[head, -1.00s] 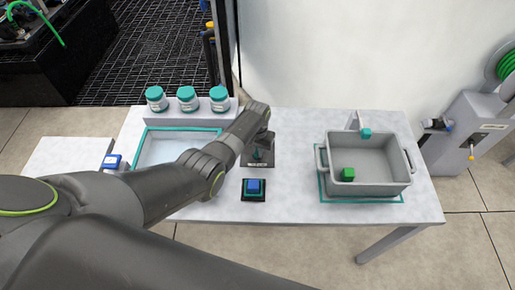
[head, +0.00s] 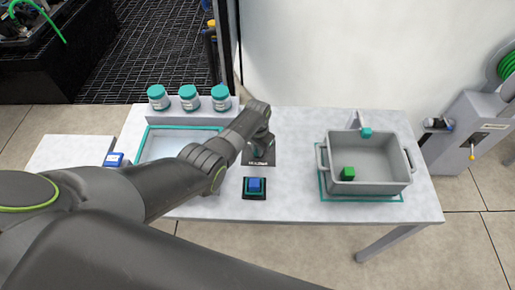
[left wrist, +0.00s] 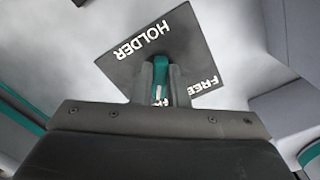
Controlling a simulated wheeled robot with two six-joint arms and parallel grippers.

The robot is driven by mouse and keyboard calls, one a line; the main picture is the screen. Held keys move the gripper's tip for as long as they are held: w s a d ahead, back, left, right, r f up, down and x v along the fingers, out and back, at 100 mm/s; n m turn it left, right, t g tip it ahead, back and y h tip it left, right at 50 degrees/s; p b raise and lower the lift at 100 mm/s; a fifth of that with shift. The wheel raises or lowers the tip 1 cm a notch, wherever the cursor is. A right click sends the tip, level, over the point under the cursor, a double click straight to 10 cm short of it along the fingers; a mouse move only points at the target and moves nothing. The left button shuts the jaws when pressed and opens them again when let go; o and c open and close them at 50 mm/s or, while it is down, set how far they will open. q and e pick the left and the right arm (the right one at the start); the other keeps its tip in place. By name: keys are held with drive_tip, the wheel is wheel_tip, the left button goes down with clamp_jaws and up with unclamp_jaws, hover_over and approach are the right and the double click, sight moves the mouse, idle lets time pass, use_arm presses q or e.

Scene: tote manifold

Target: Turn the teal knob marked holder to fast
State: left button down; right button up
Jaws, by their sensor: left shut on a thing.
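The teal knob (left wrist: 160,72) stands on a dark square plate (left wrist: 145,42) lettered HOLDER and FREE; a third word is mostly hidden by my fingers. My left gripper (left wrist: 161,90) is shut on the knob, one finger on each side. In the head view the plate (head: 258,159) lies on the table behind the blue button. My left gripper (head: 259,150) is down over it there and hides most of the knob. My right gripper is not in view.
A blue button (head: 254,185) on a dark base is in front of the plate. A grey tote (head: 369,183) holding a green cube (head: 347,173) stands at the right. Several teal-lidded jars (head: 189,99) stand at the back left, behind a teal-edged tray area (head: 150,155).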

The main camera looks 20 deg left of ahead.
use_arm(q)
drive_tip(key=c, duration=1.4)
unclamp_jaws()
drive_tip(key=shift+c, duration=0.2)
drive_tip(key=shift+r, duration=0.1)
drive_tip(key=shift+r, duration=0.3)
wheel_tip(320, 180, up, 7)
drive_tip(key=shift+r+p, duration=0.2)
drive_tip(key=shift+p, duration=0.65)
wheel_tip(320, 180, up, 9)
drive_tip(key=shift+b, duration=0.35)
drive_tip(key=shift+r, duration=0.1)
